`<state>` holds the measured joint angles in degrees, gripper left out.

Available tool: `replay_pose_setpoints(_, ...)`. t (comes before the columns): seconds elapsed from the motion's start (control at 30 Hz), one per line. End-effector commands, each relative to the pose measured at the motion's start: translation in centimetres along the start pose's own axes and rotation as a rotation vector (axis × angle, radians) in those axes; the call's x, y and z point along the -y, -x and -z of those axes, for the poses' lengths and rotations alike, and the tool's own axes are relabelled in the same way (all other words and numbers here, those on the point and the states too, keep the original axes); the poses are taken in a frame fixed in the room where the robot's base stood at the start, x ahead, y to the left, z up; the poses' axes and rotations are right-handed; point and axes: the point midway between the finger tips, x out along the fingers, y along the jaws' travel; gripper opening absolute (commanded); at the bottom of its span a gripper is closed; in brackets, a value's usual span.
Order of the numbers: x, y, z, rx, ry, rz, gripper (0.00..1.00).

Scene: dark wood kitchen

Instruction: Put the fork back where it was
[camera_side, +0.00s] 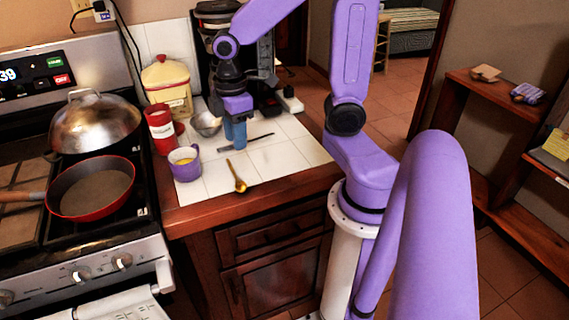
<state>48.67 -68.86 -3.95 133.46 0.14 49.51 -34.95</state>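A thin dark utensil (260,138), which looks like the fork, lies flat on the white-tiled counter. Its ends show on both sides of my gripper's tips, and its middle is hidden behind them. My gripper (235,143) points down at the utensil, with its blue fingers at or just above the tiles. The fingers look close together, but I cannot tell whether they grip the utensil or only stand in front of it. A gold spoon (238,180) lies nearer the counter's front edge.
A purple mug (185,165), red cup (161,130), metal bowl (206,125) and yellow canister (168,88) stand left of my gripper. A coffee machine (215,22) is behind. The stove, with a red pan (92,190), is at left.

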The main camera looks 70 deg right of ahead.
Motion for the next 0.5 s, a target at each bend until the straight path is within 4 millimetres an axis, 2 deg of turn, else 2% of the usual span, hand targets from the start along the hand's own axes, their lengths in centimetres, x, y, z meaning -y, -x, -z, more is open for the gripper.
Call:
replay_pose_setpoints(0.03, 1.8, 0.2, 0.4, -0.004, 0.024, -0.001, 0.33)
replay_pose_setpoints(0.1, 4.0, 0.4, 0.7, -0.007, 0.041, 0.0, 0.33)
replay_pose_setpoints(0.3, 10.1, 0.8, 0.2, -0.011, 0.09, 0.005, 0.33)
replay_pose_setpoints(0.5, 14.3, 0.9, -1.4, -0.016, 0.126, 0.01, 0.33)
